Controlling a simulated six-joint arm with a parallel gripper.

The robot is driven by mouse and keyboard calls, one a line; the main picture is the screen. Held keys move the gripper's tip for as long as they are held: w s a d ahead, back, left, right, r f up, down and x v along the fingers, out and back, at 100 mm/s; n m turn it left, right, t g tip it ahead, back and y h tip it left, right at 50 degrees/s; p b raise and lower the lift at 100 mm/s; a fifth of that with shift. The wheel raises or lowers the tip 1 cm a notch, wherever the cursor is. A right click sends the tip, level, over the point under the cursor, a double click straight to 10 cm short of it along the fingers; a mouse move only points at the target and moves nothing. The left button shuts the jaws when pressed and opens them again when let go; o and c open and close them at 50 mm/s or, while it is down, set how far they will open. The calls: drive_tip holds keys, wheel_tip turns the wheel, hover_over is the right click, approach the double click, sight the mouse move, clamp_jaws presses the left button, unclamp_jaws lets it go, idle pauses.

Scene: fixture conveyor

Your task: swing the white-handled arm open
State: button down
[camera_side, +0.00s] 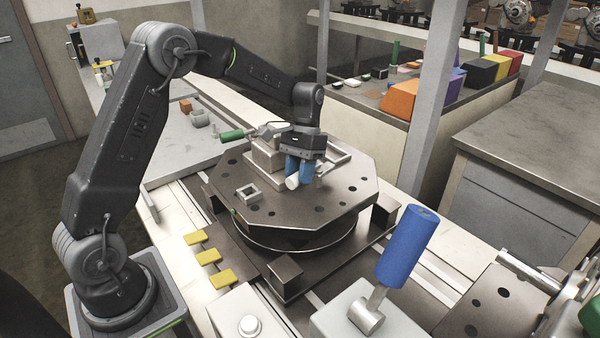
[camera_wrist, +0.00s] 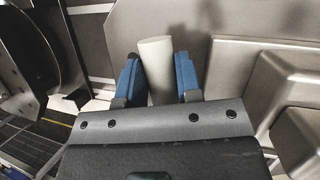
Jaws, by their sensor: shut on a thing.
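The white handle (camera_wrist: 156,68) of the arm stands between the two blue fingers of my gripper (camera_wrist: 158,78) in the wrist view. In the side view the white handle (camera_side: 293,183) shows its end below the blue fingers of my gripper (camera_side: 299,172). My gripper is shut on the handle. The handle is at the front of a grey block fixture (camera_side: 265,155) on the dark octagonal turntable plate (camera_side: 330,203). The metal arm behind the handle is mostly hidden by my gripper.
A green handle (camera_side: 232,135) sticks out left of the fixture. A small square frame (camera_side: 249,192) lies on the plate. A large blue-handled lever (camera_side: 408,245) stands in the front right. Yellow blocks (camera_side: 208,256) lie left of the turntable. The plate's right side is clear.

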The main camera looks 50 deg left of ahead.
drive_tip(key=shift+a, duration=0.1)
drive_tip(key=c, duration=0.8)
unclamp_jaws()
drive_tip(key=v, duration=1.3)
drive_tip(key=shift+r, duration=0.35)
drive_tip(key=shift+w, duration=0.1)
